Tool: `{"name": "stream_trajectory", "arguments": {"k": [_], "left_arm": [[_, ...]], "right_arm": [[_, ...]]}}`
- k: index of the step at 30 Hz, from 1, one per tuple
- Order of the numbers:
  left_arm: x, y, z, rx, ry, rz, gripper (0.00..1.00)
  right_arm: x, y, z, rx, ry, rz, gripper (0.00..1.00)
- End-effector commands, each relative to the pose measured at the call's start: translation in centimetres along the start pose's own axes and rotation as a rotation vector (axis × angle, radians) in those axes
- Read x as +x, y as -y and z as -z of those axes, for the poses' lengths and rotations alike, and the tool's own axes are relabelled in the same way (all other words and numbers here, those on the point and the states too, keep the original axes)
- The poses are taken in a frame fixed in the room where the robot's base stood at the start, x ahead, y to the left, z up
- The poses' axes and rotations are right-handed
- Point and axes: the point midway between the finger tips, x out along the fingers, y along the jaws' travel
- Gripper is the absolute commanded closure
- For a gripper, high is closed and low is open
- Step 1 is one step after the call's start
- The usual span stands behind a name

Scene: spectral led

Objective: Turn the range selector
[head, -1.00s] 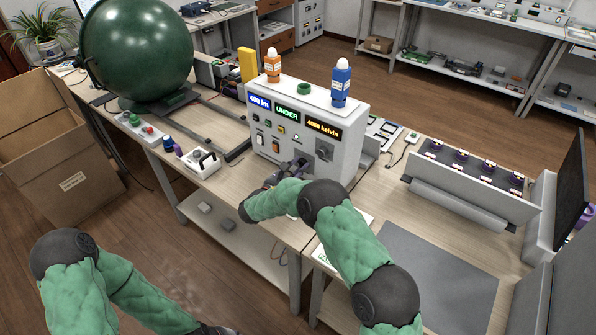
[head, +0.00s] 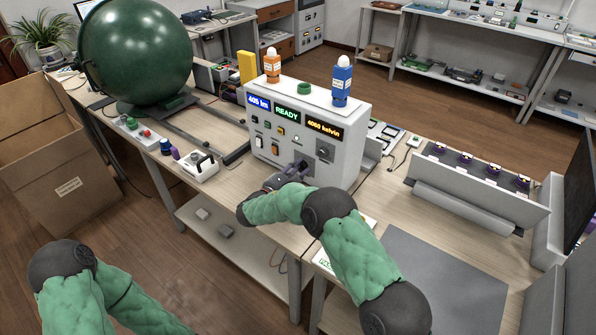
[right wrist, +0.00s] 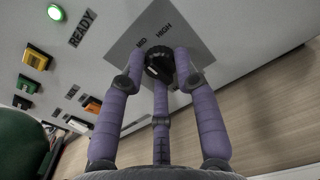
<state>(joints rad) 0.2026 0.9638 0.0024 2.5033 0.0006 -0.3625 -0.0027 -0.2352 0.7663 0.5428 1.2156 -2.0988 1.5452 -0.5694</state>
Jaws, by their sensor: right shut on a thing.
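The range selector (right wrist: 158,62) is a black knob on a grey plate marked MID and HIGH in the right wrist view. My right gripper (right wrist: 161,68) has purple fingers closed around it. In the head view the right gripper (head: 301,169) is against the lower front of the white instrument box (head: 352,135) and mostly covers the knob. The box's middle display (head: 287,115) reads READY. A green lamp (right wrist: 55,12) is lit by the READY label. My left forearm is at the lower left; its gripper is out of view.
Orange (head: 271,66) and blue (head: 341,84) bottles stand on top. A white handled unit (head: 199,168) is left on the bench. A grey mat (head: 445,285) lies bare at right.

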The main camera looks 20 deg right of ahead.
Motion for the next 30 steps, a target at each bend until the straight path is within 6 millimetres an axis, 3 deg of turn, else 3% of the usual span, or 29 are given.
{"name": "stream_trajectory", "arguments": {"k": [9,10,12,23,30], "left_arm": [[0.0,0.0,0.0,0.000,0.000,0.000,0.60],[0.0,0.0,0.0,0.000,0.000,0.000,0.60],[0.0,0.0,0.0,0.000,0.000,0.000,0.60],[0.0,0.0,0.0,0.000,0.000,0.000,0.60],[0.0,0.0,0.0,0.000,0.000,0.000,0.60]], "right_arm": [[0.0,0.0,0.1,0.000,-0.002,0.000,1.00],[0.0,0.0,0.1,0.000,-0.002,0.000,0.63],[0.0,0.0,0.1,-0.001,-0.001,0.000,0.45],[-0.2,0.0,0.0,0.000,-0.001,0.000,0.45],[-3.0,-0.1,0.1,-0.002,-0.001,-0.004,0.45]]}}
